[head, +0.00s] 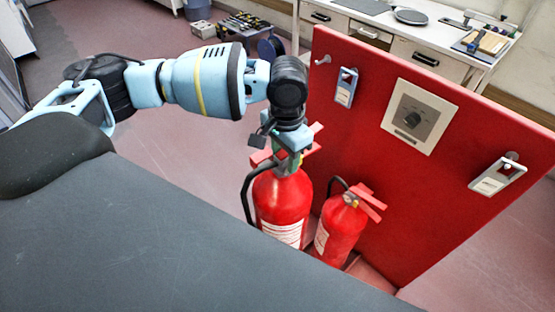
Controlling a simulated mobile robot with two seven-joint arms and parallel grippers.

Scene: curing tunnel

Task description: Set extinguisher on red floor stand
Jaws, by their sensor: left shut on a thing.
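A large red fire extinguisher (282,200) with a white label and black hose stands upright in the middle of the head view. My left gripper (287,143) reaches down from above and is shut on its top, near the valve and red handle. A smaller red extinguisher (338,232) stands just to its right. The red floor stand (400,170) has a tall upright panel behind them and a low red foot part at the floor. The large extinguisher's bottom is hidden by my dark body, so I cannot tell whether it touches the stand. My right gripper is out of view.
The panel carries a grey dial box (416,113) and hanging tags (346,87), (497,176). A white workbench (400,30) with drawers stands behind it. A tool tray (243,24) lies at the back. The floor (175,150) left of the extinguishers is clear.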

